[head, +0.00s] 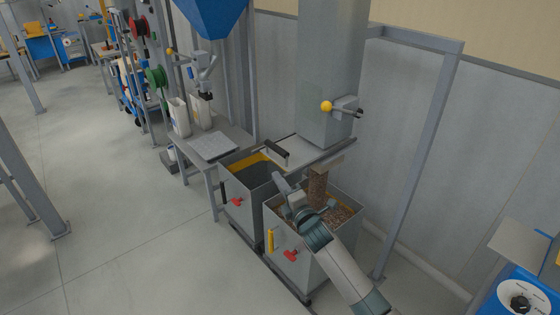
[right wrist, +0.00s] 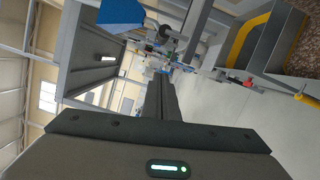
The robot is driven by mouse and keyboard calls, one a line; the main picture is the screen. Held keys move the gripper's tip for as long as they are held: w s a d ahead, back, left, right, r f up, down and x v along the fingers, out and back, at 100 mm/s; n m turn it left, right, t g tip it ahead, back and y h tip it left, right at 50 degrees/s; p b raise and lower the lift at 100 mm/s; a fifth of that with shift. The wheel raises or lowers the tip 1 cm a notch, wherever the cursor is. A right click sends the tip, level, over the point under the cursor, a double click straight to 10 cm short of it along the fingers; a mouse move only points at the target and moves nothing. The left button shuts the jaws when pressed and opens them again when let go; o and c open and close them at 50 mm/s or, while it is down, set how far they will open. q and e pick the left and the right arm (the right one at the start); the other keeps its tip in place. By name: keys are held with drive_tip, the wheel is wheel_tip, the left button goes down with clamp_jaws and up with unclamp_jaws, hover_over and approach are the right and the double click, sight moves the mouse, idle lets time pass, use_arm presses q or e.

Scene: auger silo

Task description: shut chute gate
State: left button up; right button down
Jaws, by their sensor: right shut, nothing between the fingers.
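The grey chute (head: 330,75) stands upright at the middle right of the head view. Its flat gate plate (head: 300,150) sticks out to the left at the chute's lower end, with a black handle (head: 276,149) at its outer end. Brown pellets (head: 318,187) stream from under the chute into the front grey bin (head: 293,250). My right gripper (head: 281,184) is shut and empty, below the gate handle and apart from it, over the bin's left side. My left gripper is not in view.
A second grey bin (head: 240,200) with a yellow rim stands beside the front bin. A lever with a yellow knob (head: 326,106) is on the chute. A grey frame post (head: 420,160) stands at right. A bench (head: 213,147) stands at left; the floor beyond is open.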

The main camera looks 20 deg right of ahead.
sight(293, 164)
drive_tip(key=w+d+p, duration=0.1)
drive_tip(key=w, duration=0.1)
drive_tip(key=w+d+p, duration=0.1)
drive_tip(key=w, duration=0.2)
drive_tip(key=w+d+r+p, duration=0.1)
drive_tip(key=w, duration=0.1)
drive_tip(key=shift+w+p, duration=0.3)
drive_tip(key=shift+w, duration=0.05)
drive_tip(key=d+b, duration=0.1)
drive_tip(key=d, duration=0.1)
drive_tip(key=w+d+b, duration=0.1)
drive_tip(key=d, duration=0.1)
drive_tip(key=w+d+b, duration=0.1)
drive_tip(key=shift+d+f, duration=0.1)
drive_tip(key=shift+d, duration=0.3)
drive_tip(key=shift+a, duration=0.2)
